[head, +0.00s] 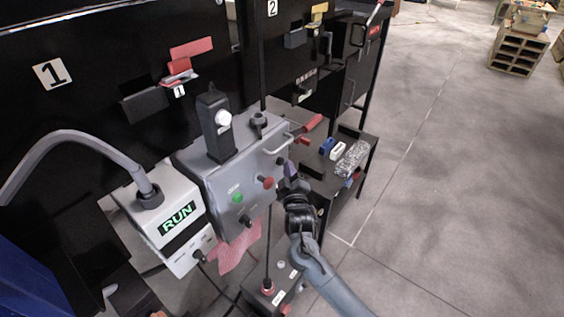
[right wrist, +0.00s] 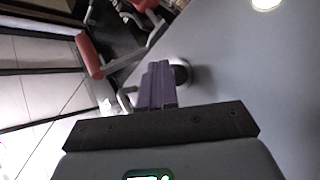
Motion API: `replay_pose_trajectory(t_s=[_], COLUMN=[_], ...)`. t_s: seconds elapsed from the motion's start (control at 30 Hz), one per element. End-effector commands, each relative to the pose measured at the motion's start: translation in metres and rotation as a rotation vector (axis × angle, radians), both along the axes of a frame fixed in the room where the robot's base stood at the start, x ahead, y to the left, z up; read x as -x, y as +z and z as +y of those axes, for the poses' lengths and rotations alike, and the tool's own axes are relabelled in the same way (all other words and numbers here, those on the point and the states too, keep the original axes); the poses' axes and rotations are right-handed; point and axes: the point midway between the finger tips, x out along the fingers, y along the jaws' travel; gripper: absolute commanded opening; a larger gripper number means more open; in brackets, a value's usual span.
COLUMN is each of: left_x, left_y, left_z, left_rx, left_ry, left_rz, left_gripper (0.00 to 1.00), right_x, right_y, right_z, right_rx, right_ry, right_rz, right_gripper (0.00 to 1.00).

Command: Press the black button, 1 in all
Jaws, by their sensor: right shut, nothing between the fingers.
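A grey control box (head: 215,190) carries a green button (head: 238,197), a red button (head: 267,182) and black knobs. A small black button (head: 281,161) sits near the right edge of its front face. In the right wrist view, a round black button (right wrist: 181,73) with a pale rim shows on the grey panel. My right gripper (head: 290,168) has its purple fingers shut and empty, right beside this button. In the right wrist view its fingertips (right wrist: 157,72) partly cover the button's left side. I cannot tell whether they touch it. My left gripper is not in view.
A metal handle (head: 277,146) and a red-handled lever (head: 312,123) stick out above the gripper; a red grip (right wrist: 89,55) shows in the wrist view. A white RUN box (head: 160,205) stands left. A black shelf (head: 365,150) is at right.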

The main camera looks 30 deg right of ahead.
Motion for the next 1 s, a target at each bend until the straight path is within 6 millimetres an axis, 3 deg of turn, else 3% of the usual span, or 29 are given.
replay_pose_trajectory(t_s=[1.0], left_x=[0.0], left_y=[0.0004], left_z=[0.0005], left_rx=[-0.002], left_ry=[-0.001], left_rz=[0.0], left_gripper=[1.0], right_x=[-0.0085], right_y=[0.0002], right_z=[0.003], right_rx=[0.0], right_ry=[0.001], right_rz=[-0.001], right_gripper=[0.0])
